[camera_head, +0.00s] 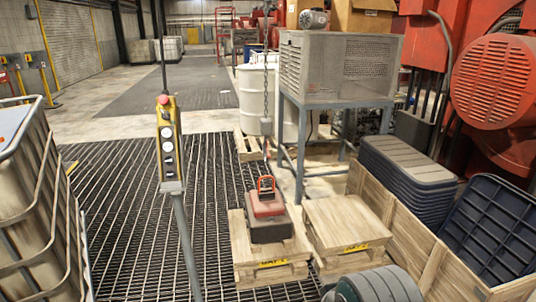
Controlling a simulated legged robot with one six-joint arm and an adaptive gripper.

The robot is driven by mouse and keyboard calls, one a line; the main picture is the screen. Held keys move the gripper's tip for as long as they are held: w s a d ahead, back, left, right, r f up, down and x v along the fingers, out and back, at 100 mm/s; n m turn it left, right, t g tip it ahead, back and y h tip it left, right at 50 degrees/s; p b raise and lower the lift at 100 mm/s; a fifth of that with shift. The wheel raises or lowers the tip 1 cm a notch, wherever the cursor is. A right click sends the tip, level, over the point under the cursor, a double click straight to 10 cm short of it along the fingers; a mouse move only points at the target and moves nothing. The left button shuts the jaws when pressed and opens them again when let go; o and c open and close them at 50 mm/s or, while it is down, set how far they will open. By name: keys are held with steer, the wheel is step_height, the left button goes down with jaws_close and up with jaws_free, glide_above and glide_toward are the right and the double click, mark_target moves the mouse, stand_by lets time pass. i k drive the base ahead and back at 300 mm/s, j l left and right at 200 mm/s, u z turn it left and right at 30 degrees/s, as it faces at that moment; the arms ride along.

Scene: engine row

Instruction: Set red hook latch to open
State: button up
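A chain (266,75) hangs down in the middle of the view and ends in a small grey block (266,126). A thin reddish hook (266,148) shows just below the block. It is too small to tell whether its latch is open or shut. The hook and the loop look apart. My gripper is not in view.
A yellow pendant control (168,143) with a red button stands on a grey post in front. Wooden pallets (262,252) lie under the weight. A caged tank (38,225) is at left; crates and dark bins (492,225) are at right. Grated floor (125,240) is open around the post.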

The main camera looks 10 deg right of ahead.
mark_target(269, 156)
steer(key=i+l, duration=0.4)
steer(key=i, duration=0.2)
steer(key=i+l, duration=0.4)
steer(key=i, duration=0.15)
steer(key=i+l, duration=0.4)
steer(key=i, duration=0.2)
steer(key=i+l, duration=0.4)
steer(key=i, duration=0.15)
steer(key=i+j+u, duration=0.05)
